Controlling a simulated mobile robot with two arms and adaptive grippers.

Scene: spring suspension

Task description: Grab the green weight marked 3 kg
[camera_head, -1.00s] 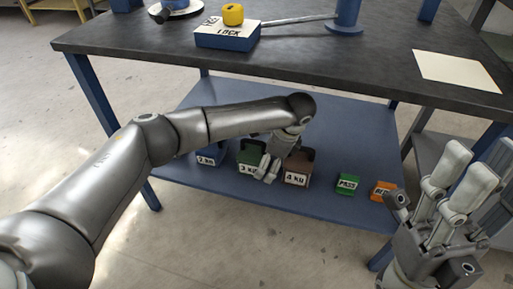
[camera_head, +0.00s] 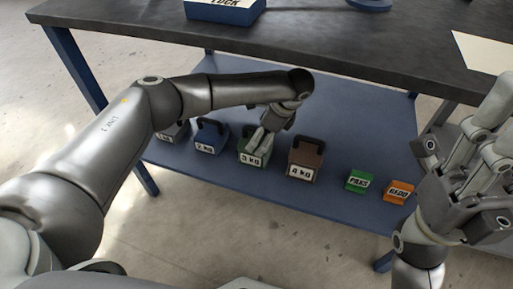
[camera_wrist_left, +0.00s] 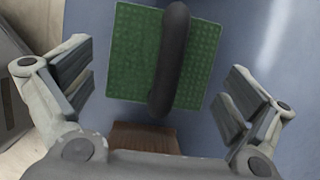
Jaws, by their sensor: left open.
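The green weight (camera_head: 243,157) marked 3 kg stands on the blue lower shelf, between the blue 2 kg weight (camera_head: 210,137) and the brown 4 kg weight (camera_head: 304,160). My left gripper (camera_head: 261,146) is in front of it and hides part of it. In the left wrist view the green weight's top (camera_wrist_left: 131,60) and its dark handle (camera_wrist_left: 170,60) lie between the spread fingers of my left gripper (camera_wrist_left: 160,88). The fingers are open and apart from the handle. My right gripper (camera_head: 478,135) is raised at the right, with its fingertips partly out of frame.
A grey weight (camera_head: 174,132) stands left of the blue one. A green PASS block (camera_head: 359,181) and an orange block (camera_head: 398,191) sit to the right on the shelf (camera_head: 300,207). The dark table top (camera_head: 300,48) overhangs the shelf.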

